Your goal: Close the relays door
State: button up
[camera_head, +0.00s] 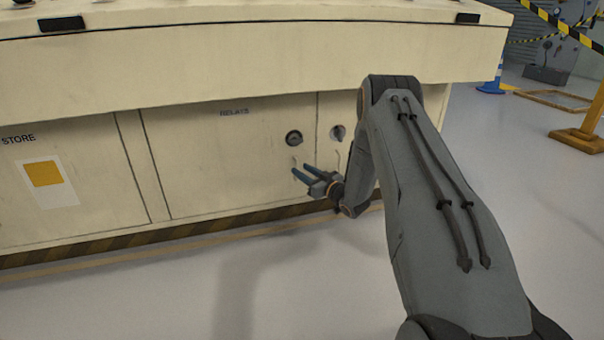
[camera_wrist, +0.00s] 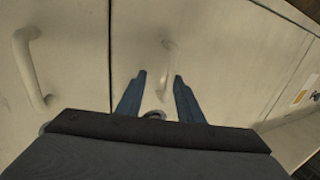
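The relays door (camera_head: 215,165) is a cream panel under the word RELAYS in the front of the console. It looks flush with the panels around it; a small gap cannot be ruled out. A round dark knob (camera_head: 293,138) sits at its upper right, with a pale handle (camera_head: 294,161) below. My gripper (camera_head: 300,170) is at the door's right side, its blue fingers apart and pointing at the panel. In the wrist view the handle (camera_wrist: 168,70) appears between the open fingers (camera_wrist: 160,76); contact cannot be told.
A neighbouring panel to the right has its own knob (camera_head: 337,132) and handle (camera_wrist: 30,65). The STORE panel (camera_head: 95,185) with a yellow label is at left. The console's top (camera_head: 250,55) overhangs the doors. The floor (camera_head: 150,300) in front is clear.

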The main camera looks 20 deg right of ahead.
jog(key=shift+s+a, duration=0.1)
jog(key=shift+a, duration=0.15)
dwell(0.3)
jog(key=p+v, duration=0.4)
jog(key=v, duration=0.3)
jog(key=shift+s+d, duration=0.2)
jog(key=shift+s, duration=0.1)
